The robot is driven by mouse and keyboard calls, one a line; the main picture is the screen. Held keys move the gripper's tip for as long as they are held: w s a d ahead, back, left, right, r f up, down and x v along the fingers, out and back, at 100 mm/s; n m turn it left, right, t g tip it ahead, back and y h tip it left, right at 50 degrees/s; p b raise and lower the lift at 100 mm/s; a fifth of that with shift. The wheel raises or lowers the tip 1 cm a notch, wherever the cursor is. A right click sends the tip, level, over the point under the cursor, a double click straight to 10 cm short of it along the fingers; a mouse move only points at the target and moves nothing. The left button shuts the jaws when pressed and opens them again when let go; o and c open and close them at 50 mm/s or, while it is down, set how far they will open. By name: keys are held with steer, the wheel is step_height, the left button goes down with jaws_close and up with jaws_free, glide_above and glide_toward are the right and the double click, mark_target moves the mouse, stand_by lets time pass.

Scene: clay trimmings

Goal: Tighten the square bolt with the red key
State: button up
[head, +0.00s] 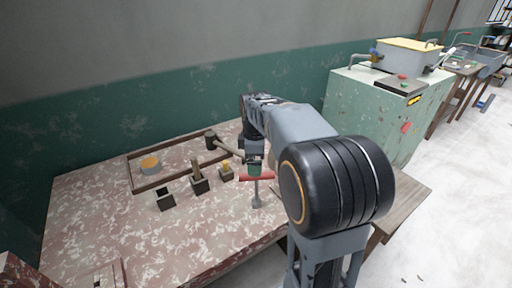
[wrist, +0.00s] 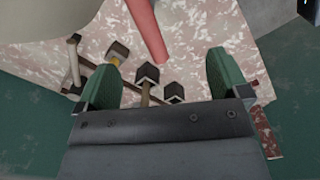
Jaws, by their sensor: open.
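The red key (head: 257,178) stands upright on the table, with a red crossbar on top and a grey shaft below. Its red bar (wrist: 146,28) also shows in the wrist view, its end near the gap between my fingertips. My gripper (head: 254,162) is open just above the crossbar, and its green fingers (wrist: 164,62) are apart with nothing held. Three dark blocks stand to the left of the key: one with a yellow top (head: 227,174), one with a wooden post (head: 200,184) and one dark all over (head: 165,199). I cannot tell which has the square bolt.
A hammer (head: 212,141) lies at the back of the table. A shallow wooden tray (head: 134,171) holds a round yellow-topped piece (head: 150,165). A green cabinet (head: 378,112) stands to the right. The table's front left is mostly clear.

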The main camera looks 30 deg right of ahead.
steer(key=shift+w+d+r+n, duration=0.2)
steer(key=shift+w+d+n, duration=0.4)
steer(key=shift+w+n, duration=0.1)
steer(key=shift+f, duration=0.2)
step_height(320, 180, down, 10)
steer(key=b, duration=0.7)
steer(key=shift+r, duration=0.2)
steer(key=shift+c, duration=0.2)
